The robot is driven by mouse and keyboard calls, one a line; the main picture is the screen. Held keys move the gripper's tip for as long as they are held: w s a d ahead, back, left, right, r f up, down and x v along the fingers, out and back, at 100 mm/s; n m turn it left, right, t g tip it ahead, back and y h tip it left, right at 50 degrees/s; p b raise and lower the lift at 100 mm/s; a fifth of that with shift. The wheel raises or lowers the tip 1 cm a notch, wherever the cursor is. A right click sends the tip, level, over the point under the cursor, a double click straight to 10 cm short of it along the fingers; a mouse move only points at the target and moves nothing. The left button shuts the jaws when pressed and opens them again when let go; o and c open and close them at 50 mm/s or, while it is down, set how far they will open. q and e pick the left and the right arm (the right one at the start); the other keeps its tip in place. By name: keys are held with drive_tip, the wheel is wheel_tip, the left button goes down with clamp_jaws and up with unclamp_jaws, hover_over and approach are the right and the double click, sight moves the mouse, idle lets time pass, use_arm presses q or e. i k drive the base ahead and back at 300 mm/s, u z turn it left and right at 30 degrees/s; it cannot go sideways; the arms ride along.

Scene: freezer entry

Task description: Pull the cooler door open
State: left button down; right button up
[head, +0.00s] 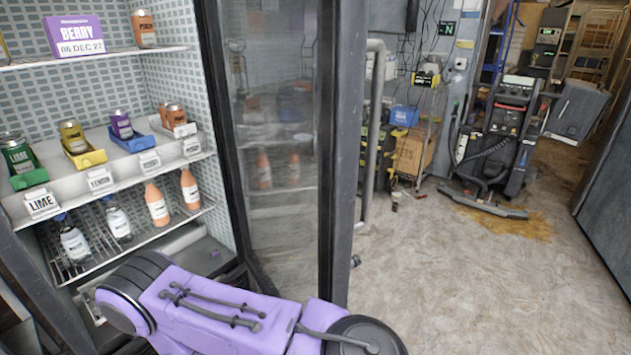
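The cooler door (342,140) stands swung open, a dark frame around a see-through glass pane (275,130) with reflections of bottles and cans. A grey vertical bar handle (373,135) shows on its far side, to the right of the frame. The open cooler (160,200) is at the left with its lit shelves exposed. A purple link of one of my arms crosses the bottom in front of the door's lower part and hides it. Neither gripper is in view, so I cannot see any contact with the door or handle.
The floor (480,280) right of the door is clear. A dark panel (612,200) borders the right.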

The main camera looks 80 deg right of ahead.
sight(343, 45)
drive_tip(key=i, duration=1.25)
drive_tip(key=z, duration=3.8)
